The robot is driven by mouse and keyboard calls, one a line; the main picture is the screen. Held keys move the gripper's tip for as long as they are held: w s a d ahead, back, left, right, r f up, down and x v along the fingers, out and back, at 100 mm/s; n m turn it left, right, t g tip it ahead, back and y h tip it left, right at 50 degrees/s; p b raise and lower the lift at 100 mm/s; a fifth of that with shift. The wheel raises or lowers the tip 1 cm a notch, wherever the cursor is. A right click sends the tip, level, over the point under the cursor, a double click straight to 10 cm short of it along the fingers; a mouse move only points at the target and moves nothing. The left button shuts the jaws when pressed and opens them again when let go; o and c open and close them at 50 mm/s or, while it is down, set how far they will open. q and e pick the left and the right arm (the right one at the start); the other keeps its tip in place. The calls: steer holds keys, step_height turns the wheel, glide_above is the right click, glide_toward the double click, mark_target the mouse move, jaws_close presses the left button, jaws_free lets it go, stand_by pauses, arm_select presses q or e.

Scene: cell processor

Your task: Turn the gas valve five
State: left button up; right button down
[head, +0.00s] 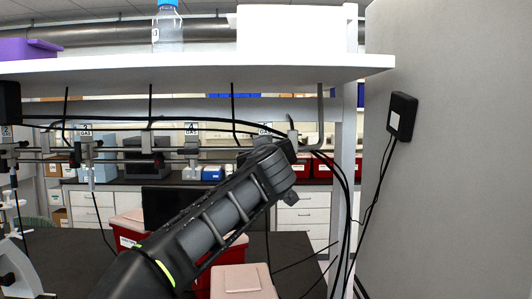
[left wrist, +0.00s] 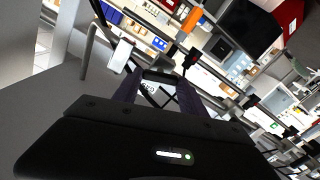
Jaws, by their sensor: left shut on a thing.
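The gas valve row runs under the shelf. In the head view, my left arm reaches up to the right and covers most of gas valve five; only part of its GAS label (head: 264,128) shows, its number hidden. My left gripper (left wrist: 158,88) has its two fingers around the dark handle of that valve (left wrist: 159,76) in the left wrist view and is shut on it. In the head view the fingertips are hidden behind my wrist. I cannot tell the handle's exact angle. My right gripper is in neither view.
Gas valve four (head: 191,150) and valve three (head: 88,155) hang to the left. The white shelf (head: 190,70) is close above my arm. A grey wall (head: 455,180) with a black box (head: 402,116) stands right. Black cables (head: 345,215) hang beside my gripper. Red bins (head: 130,228) stand below.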

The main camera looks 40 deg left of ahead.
arm_select(q)
steer(key=n, duration=1.4)
steer(key=shift+a+f, duration=0.1)
steer(key=shift+f, duration=0.1)
stand_by(0.3)
steer(key=o, duration=1.4)
steer(key=shift+s, duration=0.1)
steer(key=shift+c, duration=0.2)
steer(key=b+v, duration=0.2)
steer(key=v, duration=0.5)
steer(key=shift+s+d+b, duration=0.25)
steer(key=shift+d+b, duration=0.05)
steer(key=shift+b, duration=0.05)
